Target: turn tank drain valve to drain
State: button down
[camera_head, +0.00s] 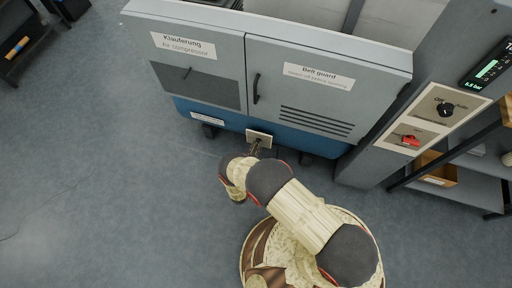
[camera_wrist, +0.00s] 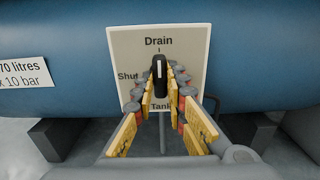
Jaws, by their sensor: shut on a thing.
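The tank drain valve is a black knob (camera_wrist: 159,75) with a white mark on a pale label plate (camera_wrist: 190,45) reading "Drain", "Shut" and "Tank", fixed to the blue tank (camera_wrist: 60,60). The knob stands upright, its mark toward "Drain" at the top. My gripper (camera_wrist: 160,82) is shut on the knob, one finger on each side. In the head view my gripper (camera_head: 257,149) is at the label plate (camera_head: 259,138) low on the blue tank; the knob itself is too small to tell there.
The grey compressor cabinet (camera_head: 195,30) with a "Belt guard" door stands above the tank. To the right are a panel with a black knob (camera_head: 445,109) and a red switch (camera_head: 410,141), and a shelf with a box (camera_head: 436,170). The floor (camera_head: 100,190) at left is clear.

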jog(key=shift+s+f, duration=0.1)
dwell(0.4)
jog(key=c, duration=1.8)
grip_release()
jog(key=v, duration=1.2)
